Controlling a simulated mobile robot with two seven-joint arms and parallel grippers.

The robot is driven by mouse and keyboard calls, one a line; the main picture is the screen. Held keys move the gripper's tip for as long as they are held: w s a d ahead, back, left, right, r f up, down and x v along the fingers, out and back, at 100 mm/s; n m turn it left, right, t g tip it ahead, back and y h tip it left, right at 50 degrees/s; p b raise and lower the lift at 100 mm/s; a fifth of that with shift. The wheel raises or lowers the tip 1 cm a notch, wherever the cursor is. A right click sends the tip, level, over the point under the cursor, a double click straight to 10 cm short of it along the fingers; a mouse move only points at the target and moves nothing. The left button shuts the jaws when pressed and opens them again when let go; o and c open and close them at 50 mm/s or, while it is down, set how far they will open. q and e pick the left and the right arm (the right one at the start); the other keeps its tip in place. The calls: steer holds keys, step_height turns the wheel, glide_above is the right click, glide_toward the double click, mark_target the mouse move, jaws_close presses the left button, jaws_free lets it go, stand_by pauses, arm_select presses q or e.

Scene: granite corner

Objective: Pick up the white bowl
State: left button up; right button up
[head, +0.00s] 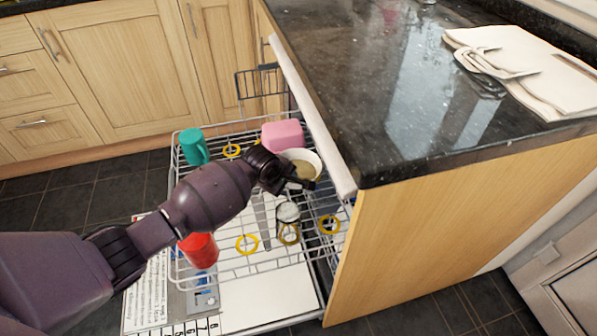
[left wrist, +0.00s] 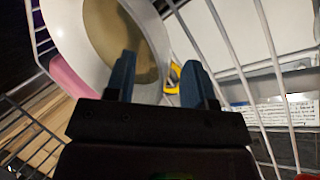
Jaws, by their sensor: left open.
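The white bowl (head: 303,158) sits in the upper dishwasher rack, close to the counter's edge, with a tan inside. My left gripper (head: 291,183) is over the rack at the bowl's near side and covers part of it. In the left wrist view the bowl (left wrist: 88,28) fills the upper left, its rim passing close to the fingers. My left gripper (left wrist: 160,85) is open there, with two dark blue fingertips. The left finger overlaps the bowl in the picture; I cannot tell whether it touches. My right gripper is not in view.
The wire rack (head: 225,272) also holds a pink container (head: 283,134) beside the bowl, a teal cup (head: 193,146), a red cup (head: 199,250), a glass (head: 288,213) and several yellow rings.

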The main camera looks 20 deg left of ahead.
arm_select(q)
steer(key=shift+r, duration=0.1)
steer(key=c, duration=0.9)
jaws_close()
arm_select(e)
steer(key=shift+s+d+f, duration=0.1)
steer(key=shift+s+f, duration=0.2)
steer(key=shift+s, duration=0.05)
arm_select(q)
steer(key=shift+r, duration=0.35)
steer(key=r+p, duration=0.1)
steer(key=r, duration=0.1)
steer(key=r+p, duration=0.1)
steer(key=r, duration=0.1)
steer(key=shift+w+r, duration=0.2)
steer(key=shift+r, duration=0.2)
step_height(320, 180, up, 4)
steer(key=shift+s+f+p, duration=0.1)
steer(key=shift+p, duration=0.8)
steer(key=shift+r, duration=0.45)
steer(key=shift+s, duration=0.1)
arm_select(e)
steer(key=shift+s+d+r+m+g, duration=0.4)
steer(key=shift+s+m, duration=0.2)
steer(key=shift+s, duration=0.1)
